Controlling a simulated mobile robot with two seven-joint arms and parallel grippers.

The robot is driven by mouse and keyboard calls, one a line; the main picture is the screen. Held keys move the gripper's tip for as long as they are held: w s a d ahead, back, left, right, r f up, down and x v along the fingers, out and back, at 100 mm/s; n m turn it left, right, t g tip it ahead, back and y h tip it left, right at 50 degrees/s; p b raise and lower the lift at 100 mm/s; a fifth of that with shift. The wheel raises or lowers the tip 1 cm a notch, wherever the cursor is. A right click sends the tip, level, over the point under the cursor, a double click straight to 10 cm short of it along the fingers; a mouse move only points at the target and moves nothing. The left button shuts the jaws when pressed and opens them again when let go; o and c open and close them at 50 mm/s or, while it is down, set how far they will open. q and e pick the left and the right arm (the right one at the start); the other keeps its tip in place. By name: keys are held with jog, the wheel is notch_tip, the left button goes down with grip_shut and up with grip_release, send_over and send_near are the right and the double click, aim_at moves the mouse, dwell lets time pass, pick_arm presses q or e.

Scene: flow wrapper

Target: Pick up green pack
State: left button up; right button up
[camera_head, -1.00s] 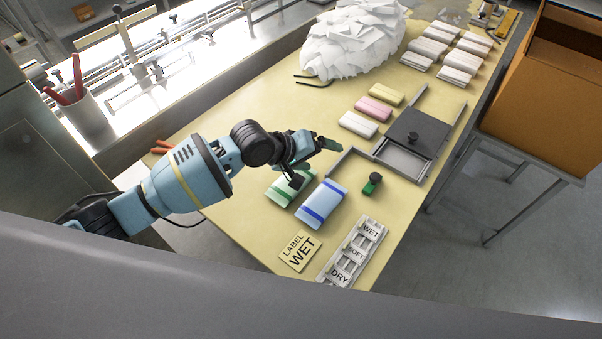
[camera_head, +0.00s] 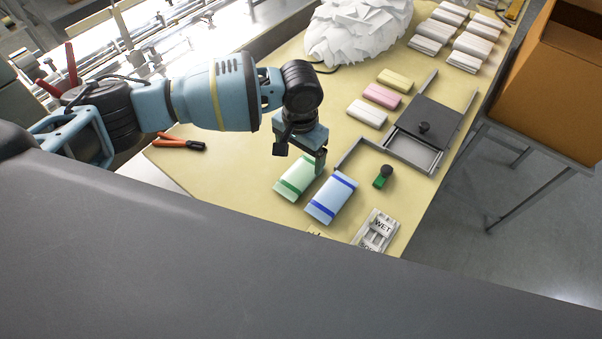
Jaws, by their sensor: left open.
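The green pack (camera_head: 293,181), pale green with a darker green band, lies flat on the yellow table. The white and blue pack (camera_head: 331,198) lies just to its right. My left gripper (camera_head: 319,163) points down at the far right end of the green pack. It is open and holds nothing that I can see. One finger shows by the pack's right corner; the other is hidden behind the gripper body, so I cannot tell whether it touches the pack. My right gripper is not in view.
Yellow, pink and white packs (camera_head: 366,113) lie farther back. A grey frame with a dark plate (camera_head: 429,124) and a green-handled stamp (camera_head: 382,177) are to the right. Orange-handled pliers (camera_head: 181,144) lie at left. A white heap (camera_head: 358,30) stands behind.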

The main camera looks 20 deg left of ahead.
aim_at(300, 173)
pick_arm(q)
jog(key=shift+s+f, duration=0.2)
jog(key=shift+f, duration=2.95)
jog(key=c, duration=1)
